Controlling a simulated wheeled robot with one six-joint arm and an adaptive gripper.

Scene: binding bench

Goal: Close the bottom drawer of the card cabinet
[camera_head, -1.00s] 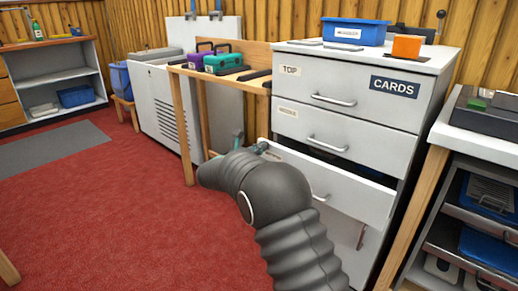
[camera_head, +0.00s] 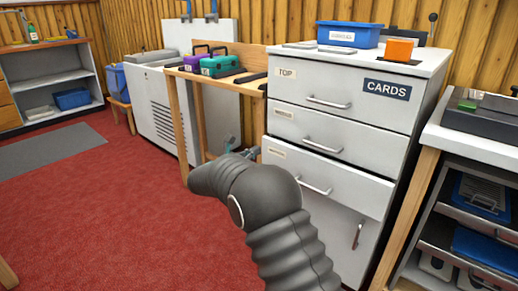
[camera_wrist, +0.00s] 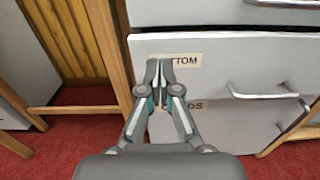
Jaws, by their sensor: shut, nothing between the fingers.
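The card cabinet (camera_head: 425,95) is light grey, with drawers labelled TOP and MIDDLE above the bottom drawer (camera_head: 350,190). The bottom drawer's front, with a bar handle, sits flush or nearly flush under the middle drawer; a slight protrusion is hard to rule out. In the wrist view the bottom drawer (camera_wrist: 225,75) shows its label, partly hidden by my fingers. My gripper (camera_wrist: 160,66) is shut and empty, its fingertips at the drawer front's left side, against it or very close. In the head view my gripper (camera_head: 240,150) is partly hidden behind my arm.
A lower panel with a vertical handle (camera_head: 358,235) is beneath the drawer. A wooden side table (camera_head: 175,110) with cases stands left of the cabinet. A blue bin (camera_head: 348,34) and an orange box (camera_head: 398,50) sit on top. A shelf unit (camera_head: 430,160) stands close right. Red floor is free at left.

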